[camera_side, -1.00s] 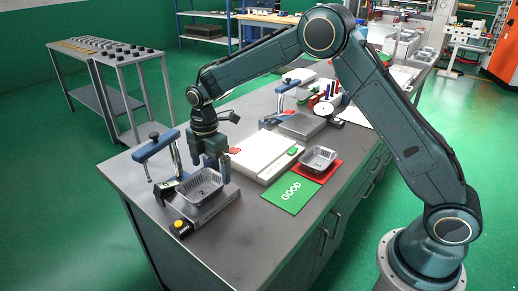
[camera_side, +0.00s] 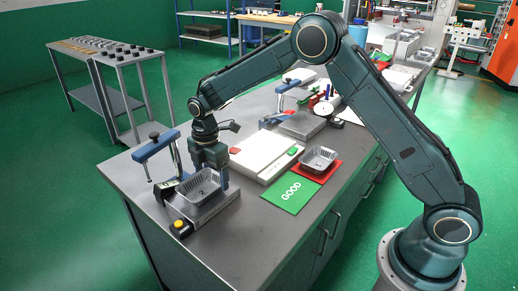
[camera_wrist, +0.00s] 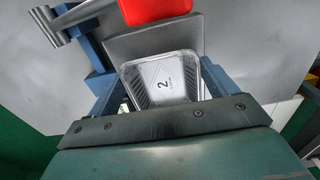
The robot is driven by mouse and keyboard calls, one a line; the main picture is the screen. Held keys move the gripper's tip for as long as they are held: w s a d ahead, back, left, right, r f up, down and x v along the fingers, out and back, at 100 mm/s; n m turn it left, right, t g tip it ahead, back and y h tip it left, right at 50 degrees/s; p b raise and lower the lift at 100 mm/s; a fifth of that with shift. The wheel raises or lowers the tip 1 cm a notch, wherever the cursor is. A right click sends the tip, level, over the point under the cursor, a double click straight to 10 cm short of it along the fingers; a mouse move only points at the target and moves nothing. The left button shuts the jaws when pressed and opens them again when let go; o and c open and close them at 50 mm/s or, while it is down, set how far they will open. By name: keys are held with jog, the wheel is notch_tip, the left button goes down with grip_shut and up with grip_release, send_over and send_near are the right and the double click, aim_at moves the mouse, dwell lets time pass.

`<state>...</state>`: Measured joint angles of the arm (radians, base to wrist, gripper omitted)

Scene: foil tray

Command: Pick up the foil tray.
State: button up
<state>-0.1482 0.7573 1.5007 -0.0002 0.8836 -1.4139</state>
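The foil tray (camera_side: 200,188) is a silver, open-topped tray with ribbed walls. It rests on a grey metal block at the near left end of the bench. In the wrist view the tray (camera_wrist: 165,80) shows a "2" on its floor; its near end is hidden behind my gripper's body. My gripper (camera_side: 212,180) is low, at the far side of the tray. In the wrist view my gripper (camera_wrist: 160,88) has its blue-grey fingers wide apart, one on each side of the tray. I see no clear grip on the tray, though contact is hard to judge.
A blue clamp stand (camera_side: 155,146) rises beside the block, close to my gripper. A yellow button (camera_side: 180,225) is at the block's front. A second tray (camera_side: 319,158) sits on a red card by the green GOOD card (camera_side: 290,193).

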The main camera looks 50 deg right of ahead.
aim_at(213, 186)
jog(key=shift+r, duration=0.1)
notch_tip(213, 186, up, 20)
dwell(1.0)
jog(key=shift+d, duration=0.15)
dwell(0.3)
